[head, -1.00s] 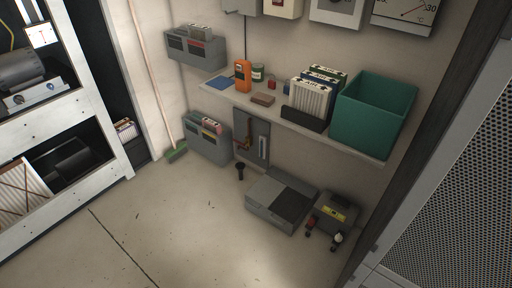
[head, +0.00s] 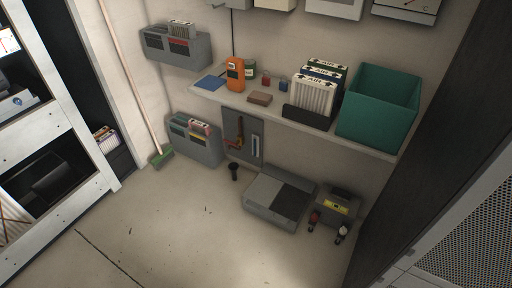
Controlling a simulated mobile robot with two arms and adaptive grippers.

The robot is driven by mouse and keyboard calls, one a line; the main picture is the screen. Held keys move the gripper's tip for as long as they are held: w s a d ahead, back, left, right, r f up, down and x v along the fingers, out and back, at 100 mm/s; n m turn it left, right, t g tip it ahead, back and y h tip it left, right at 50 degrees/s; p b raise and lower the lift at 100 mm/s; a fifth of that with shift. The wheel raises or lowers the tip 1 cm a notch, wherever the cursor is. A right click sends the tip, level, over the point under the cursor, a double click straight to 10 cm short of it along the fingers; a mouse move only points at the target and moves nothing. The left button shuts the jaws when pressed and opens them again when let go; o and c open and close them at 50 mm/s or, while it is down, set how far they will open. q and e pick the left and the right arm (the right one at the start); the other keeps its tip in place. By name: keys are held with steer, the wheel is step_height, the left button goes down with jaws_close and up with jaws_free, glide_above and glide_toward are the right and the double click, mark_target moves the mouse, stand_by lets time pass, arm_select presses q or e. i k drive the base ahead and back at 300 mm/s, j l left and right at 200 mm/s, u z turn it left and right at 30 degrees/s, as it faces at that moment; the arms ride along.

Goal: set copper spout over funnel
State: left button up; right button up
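A copper-coloured bent pipe (head: 239,133), which looks like the copper spout, is mounted on a grey panel (head: 256,126) on the wall below the shelf. Its lower end bends to the left. A small dark funnel-shaped thing (head: 234,171) stands at the floor just below the panel. It is too small to tell its details, or whether the spout's end is directly above it. Neither of my grippers is in view.
A shelf (head: 225,100) with a teal bin (head: 375,115) and an orange device (head: 235,74) juts out above the panel. A grey floor unit (head: 279,198) stands right of the funnel. A broom (head: 162,158) leans at left. The floor (head: 180,235) in front is clear.

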mark_target(239, 149)
steer(key=i+j+z, duration=0.15)
steer(key=z, duration=0.2)
steer(key=i+j+z, duration=0.1)
steer(key=j+z, duration=0.3)
steer(key=i+j+z, duration=0.1)
steer(key=z, duration=0.25)
